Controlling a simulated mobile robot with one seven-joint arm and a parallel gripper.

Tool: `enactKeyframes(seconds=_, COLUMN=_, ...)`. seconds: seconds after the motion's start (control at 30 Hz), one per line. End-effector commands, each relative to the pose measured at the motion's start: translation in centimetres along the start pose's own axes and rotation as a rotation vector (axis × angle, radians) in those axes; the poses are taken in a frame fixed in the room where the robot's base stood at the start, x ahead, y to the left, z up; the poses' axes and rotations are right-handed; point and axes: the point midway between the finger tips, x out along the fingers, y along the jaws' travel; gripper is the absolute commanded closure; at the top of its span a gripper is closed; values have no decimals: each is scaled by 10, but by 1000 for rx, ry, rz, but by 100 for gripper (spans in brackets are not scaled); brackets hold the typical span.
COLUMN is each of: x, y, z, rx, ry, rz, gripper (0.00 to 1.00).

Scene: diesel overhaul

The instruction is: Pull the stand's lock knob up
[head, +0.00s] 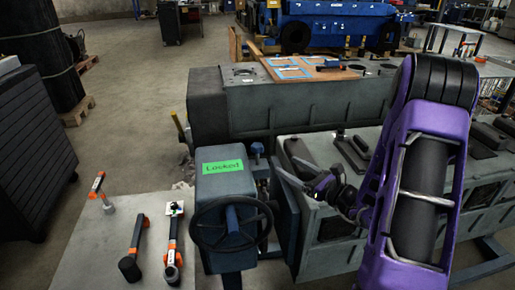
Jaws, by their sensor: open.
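The stand's grey gearbox housing (226,184) is at the lower middle, with a green label (222,166) reading "Locked" on top and a dark handwheel (231,226) on its front. A small blue knob (257,149), apparently the lock knob, stands upright just right of and behind the housing. My gripper (287,167) reaches in from the right, open and empty. The knob's lower stem is hard to make out.
The engine block (340,220) on the stand lies under and right of my gripper. A dark upright plate (287,215) is close below the fingers. A grey bench (95,235) at the lower left holds several orange-and-black tools. Open floor lies at the upper left.

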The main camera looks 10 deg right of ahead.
Motion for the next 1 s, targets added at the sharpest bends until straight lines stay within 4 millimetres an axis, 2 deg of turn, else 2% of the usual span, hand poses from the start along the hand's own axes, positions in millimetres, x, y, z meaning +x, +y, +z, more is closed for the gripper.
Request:
enactKeyframes(seconds=0.1, x=28, y=2, z=0, rx=-1, ry=-1, rz=6, gripper=24)
enactKeyframes(seconds=0.5, x=111, y=1, z=0, rx=-2, ry=0, rz=4, gripper=24)
enactKeyframes(seconds=0.7, x=133, y=0, z=0, rx=-3, ry=1, rz=2, gripper=24)
enactKeyframes(seconds=1.0, x=139, y=0, z=0, rx=-3, ry=2, rz=1, gripper=24)
